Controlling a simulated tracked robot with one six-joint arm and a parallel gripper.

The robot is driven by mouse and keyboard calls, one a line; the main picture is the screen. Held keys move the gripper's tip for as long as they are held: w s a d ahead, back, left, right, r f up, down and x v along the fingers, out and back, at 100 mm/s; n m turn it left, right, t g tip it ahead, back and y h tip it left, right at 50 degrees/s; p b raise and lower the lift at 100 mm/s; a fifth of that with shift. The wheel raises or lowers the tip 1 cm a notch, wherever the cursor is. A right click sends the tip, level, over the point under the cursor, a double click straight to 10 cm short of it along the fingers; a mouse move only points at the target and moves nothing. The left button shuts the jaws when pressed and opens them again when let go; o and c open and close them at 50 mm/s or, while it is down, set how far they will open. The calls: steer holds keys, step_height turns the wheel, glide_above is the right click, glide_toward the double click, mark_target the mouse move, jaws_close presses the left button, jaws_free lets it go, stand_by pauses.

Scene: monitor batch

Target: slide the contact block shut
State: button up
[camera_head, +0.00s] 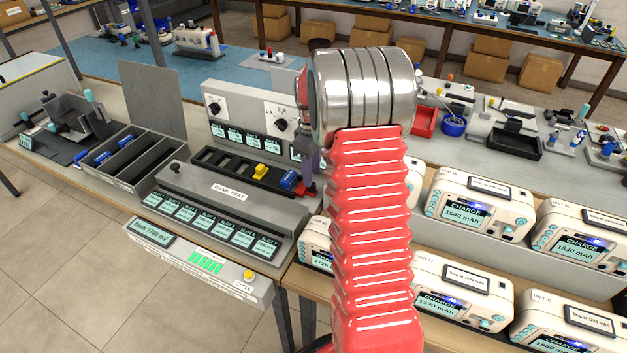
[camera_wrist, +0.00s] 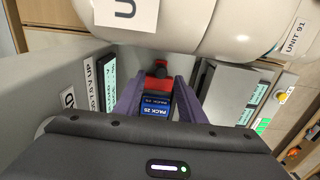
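The bank tray (camera_head: 228,188) is a grey housing with a row of dark slots along its top. A blue battery pack (camera_head: 289,180) sits near the right end of the row; its label reads PACK 25 in the wrist view (camera_wrist: 155,108). A red block (camera_head: 304,190), which looks like the contact block, is at the row's right end and shows just beyond the pack in the wrist view (camera_wrist: 158,70). My gripper (camera_wrist: 158,84) has its two purple fingers apart, one each side of the pack and red block. Whether they touch either is unclear.
A yellow piece (camera_head: 260,171) stands in the row left of the pack. A panel with knobs (camera_head: 250,115) rises behind the tray. Several white charger units (camera_head: 473,205) crowd the right side. An open grey bin (camera_head: 133,160) is on the left.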

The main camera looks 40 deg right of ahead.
steer(key=shift+f, duration=2.05)
jaws_close()
steer(key=shift+r, duration=0.1)
